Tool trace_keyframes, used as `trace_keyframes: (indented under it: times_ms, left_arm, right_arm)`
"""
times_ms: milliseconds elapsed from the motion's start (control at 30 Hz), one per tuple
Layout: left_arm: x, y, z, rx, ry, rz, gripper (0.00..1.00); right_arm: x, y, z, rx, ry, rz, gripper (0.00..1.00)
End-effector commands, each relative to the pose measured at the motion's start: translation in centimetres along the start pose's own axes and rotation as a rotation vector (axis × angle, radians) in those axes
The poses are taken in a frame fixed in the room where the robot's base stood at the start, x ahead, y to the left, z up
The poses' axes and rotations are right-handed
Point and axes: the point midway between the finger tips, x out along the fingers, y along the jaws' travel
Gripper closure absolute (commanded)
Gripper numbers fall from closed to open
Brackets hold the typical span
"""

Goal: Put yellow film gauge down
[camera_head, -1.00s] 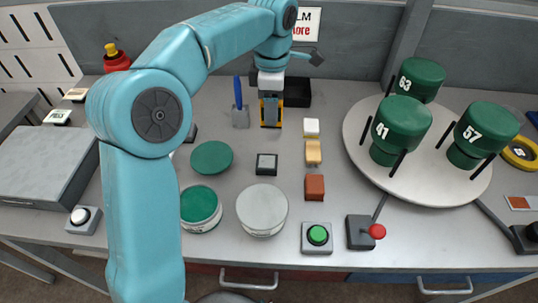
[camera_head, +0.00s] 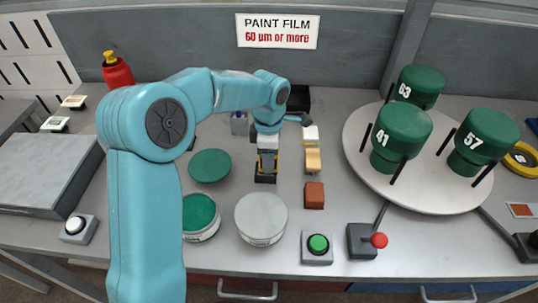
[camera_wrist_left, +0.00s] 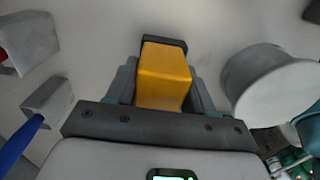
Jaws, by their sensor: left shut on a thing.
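The yellow film gauge (camera_wrist_left: 163,75) sits between the fingers of my left gripper in the left wrist view, with a dark edge at its far end. In the head view my left gripper (camera_head: 266,166) points down over the middle of the table, shut on the gauge. It is above the spot of a small dark square block, which the gripper and gauge largely hide. I cannot tell whether the gauge touches anything below. My right gripper is not in view.
A white-lidded can (camera_head: 262,214) stands just in front, and a green disc (camera_head: 210,166) lies left. A tan block (camera_head: 313,161) and a red-brown block (camera_head: 314,195) are right. A white turntable (camera_head: 440,195) carries green containers. A green button (camera_head: 318,244) is at the front.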

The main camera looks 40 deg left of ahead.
Motion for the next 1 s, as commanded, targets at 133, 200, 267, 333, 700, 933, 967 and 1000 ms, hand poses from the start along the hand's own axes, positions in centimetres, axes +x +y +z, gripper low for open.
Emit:
trace_keyframes:
  times_ms: [133, 200, 267, 333, 700, 933, 967, 1000]
  left_arm:
    - [0.3, 0.0, 0.0, 0.0, 0.0, 0.001, 0.72]
    - [0.4, 0.0, 0.0, 0.0, 0.0, 0.001, 0.41]
    - [0.3, 0.0, 0.0, 0.0, 0.0, 0.001, 0.22]
    - [0.3, 0.0, 0.0, 0.001, 0.0, 0.0, 0.22]
    - [-1.2, 0.1, 0.1, 0.001, -0.002, 0.005, 0.22]
    - [-6.6, 0.1, 0.1, 0.0, -0.003, 0.007, 0.22]
    - [-7.3, 0.1, 0.1, 0.0, -0.003, 0.005, 0.22]
    - [-8.2, 0.1, 0.1, 0.0, -0.003, 0.005, 0.22]
  right_arm:
    - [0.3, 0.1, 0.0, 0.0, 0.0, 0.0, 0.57]
    - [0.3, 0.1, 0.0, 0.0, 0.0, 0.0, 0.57]
    - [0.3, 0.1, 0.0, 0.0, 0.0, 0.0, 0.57]
    - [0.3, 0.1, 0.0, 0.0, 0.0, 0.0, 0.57]
    - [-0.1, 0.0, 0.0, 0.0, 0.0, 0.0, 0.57]
    - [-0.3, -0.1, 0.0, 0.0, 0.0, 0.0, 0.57]
    - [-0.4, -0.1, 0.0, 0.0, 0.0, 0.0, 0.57]
    - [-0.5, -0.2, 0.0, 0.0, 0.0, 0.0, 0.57]
